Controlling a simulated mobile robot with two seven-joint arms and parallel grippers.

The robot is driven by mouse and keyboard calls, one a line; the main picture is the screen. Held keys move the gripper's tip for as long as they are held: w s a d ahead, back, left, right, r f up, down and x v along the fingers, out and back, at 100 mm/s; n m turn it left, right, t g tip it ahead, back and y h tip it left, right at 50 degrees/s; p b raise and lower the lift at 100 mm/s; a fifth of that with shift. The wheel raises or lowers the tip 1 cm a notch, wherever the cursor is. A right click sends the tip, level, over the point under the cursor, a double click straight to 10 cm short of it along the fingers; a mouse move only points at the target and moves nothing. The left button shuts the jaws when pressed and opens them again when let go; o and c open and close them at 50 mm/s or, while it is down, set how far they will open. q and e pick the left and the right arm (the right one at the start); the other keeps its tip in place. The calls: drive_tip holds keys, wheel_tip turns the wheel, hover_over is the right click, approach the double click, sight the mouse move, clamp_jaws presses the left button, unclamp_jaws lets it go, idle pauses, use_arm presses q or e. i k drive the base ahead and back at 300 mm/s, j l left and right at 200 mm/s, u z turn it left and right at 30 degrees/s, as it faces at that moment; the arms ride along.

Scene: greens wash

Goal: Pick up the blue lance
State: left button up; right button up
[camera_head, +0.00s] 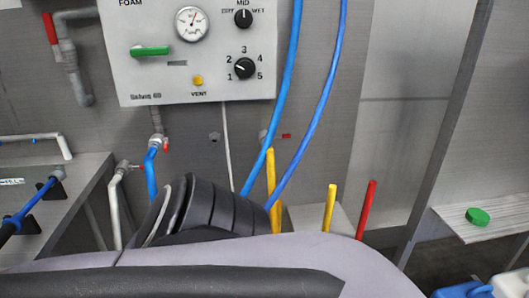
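A blue rod with a black end (35,205) lies at a slant on the grey bench at the far left and runs off the left edge. It may be the blue lance, but I cannot be sure. A yellow lance-like rod (330,208), a red one (366,210) and a taller yellow one (271,185) stand near the wall, right of centre; their lower ends are hidden. Neither of my grippers is in view. Large grey and black parts, apparently my own arm, fill the bottom and hide what lies behind.
A foam control panel (188,75) hangs on the wall. Two blue hoses (290,60) hang down beside it. A grey bench (85,170) with pipes is at left. A shelf (475,228) with a green puck (477,217) is at right, beyond a metal post (440,150).

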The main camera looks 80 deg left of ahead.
sight(11, 226)
drive_tip(key=u, duration=4.15)
drive_tip(key=i+j, duration=0.1)
drive_tip(key=j, duration=0.3)
drive_tip(key=i+j, duration=0.1)
drive_tip(key=j, duration=0.25)
drive_tip(key=i+j, duration=0.1)
drive_tip(key=j, duration=0.3)
drive_tip(key=i+j, duration=0.1)
drive_tip(key=j, duration=0.25)
drive_tip(key=j+z, duration=0.15)
drive_tip(key=z, duration=0.3)
drive_tip(key=j+z, duration=0.15)
drive_tip(key=z, duration=0.3)
